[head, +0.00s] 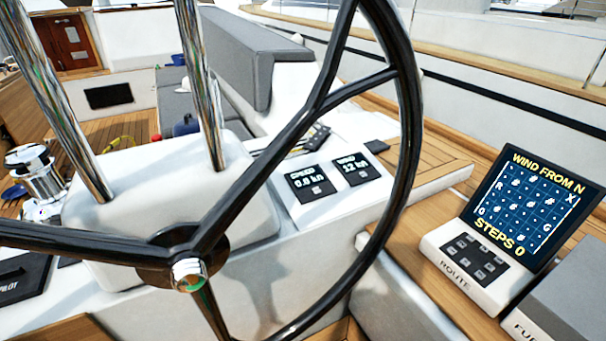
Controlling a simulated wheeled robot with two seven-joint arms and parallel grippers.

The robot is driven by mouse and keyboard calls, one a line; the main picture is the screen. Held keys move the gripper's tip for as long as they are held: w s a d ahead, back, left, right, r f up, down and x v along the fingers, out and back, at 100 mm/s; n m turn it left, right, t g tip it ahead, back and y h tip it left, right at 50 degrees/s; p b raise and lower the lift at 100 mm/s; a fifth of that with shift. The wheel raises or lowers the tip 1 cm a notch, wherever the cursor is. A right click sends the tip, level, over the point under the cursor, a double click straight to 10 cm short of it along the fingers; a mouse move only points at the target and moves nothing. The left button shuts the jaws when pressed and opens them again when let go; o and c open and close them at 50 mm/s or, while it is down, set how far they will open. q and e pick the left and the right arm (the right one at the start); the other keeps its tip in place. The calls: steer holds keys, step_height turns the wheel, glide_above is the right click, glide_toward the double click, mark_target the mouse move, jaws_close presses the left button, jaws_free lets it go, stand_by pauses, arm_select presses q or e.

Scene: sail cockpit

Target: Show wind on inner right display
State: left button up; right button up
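Two small dark displays sit side by side on the white console behind the steering wheel. The left one of the pair (311,182), nearer the wheel hub, has a blurred heading that looks like SPEED, with 0.0 kn below. The right one (357,169) has a heading that looks like WIND, with 12 kn. Each has a small light button under its reading: the left display's button (316,190) and the right display's button (363,174). Neither of my grippers is in view.
The black steering wheel (412,120) stands in front of the console, its rim passing right of the displays. A route panel (525,205) at the right reads WIND FROM N and STEPS 0. Steel posts (202,85) rise at the left. A PILOT panel (22,280) is partly visible.

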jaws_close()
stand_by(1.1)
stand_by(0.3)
